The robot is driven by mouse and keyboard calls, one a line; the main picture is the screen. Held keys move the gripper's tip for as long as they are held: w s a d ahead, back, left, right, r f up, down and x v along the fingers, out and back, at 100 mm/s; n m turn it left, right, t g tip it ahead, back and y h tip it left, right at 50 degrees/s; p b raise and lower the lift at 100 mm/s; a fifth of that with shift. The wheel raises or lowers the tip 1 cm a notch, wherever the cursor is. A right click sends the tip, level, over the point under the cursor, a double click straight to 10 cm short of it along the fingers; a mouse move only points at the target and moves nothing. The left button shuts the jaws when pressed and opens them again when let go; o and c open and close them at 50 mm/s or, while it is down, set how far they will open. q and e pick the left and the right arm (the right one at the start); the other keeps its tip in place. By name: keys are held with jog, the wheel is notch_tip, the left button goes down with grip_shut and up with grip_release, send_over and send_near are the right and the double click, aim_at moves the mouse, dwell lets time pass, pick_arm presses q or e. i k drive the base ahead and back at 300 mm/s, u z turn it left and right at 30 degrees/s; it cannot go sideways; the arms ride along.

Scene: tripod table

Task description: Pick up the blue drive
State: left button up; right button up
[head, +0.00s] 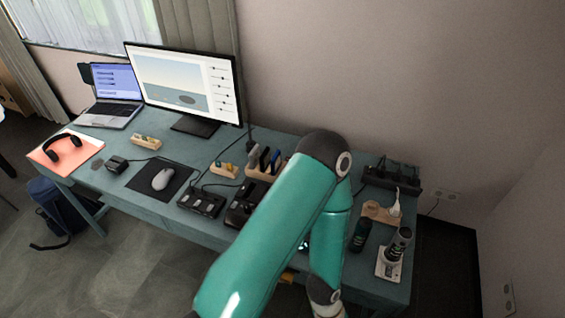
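A wooden holder (251,171) stands on the blue-green table (189,147), right of the monitor, with several upright slim items in it. A dark blue slim item (264,157) stands in it and looks like the blue drive, but it is too small to be sure. My arm passes in front of the holder's right side and hides part of it. One teal arm of mine is in view, bent at an elbow over the table, and its lower end leaves the bottom edge. Neither gripper is in view.
A mouse (162,179) lies on a dark mat. A dark cylinder (361,236) and a power strip (392,176) are at the right. My arm hides the table's middle front.

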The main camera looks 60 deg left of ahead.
aim_at(275, 161)
jog(key=z, duration=0.75)
jog(key=i, duration=0.2)
jog(key=u, duration=3.15)
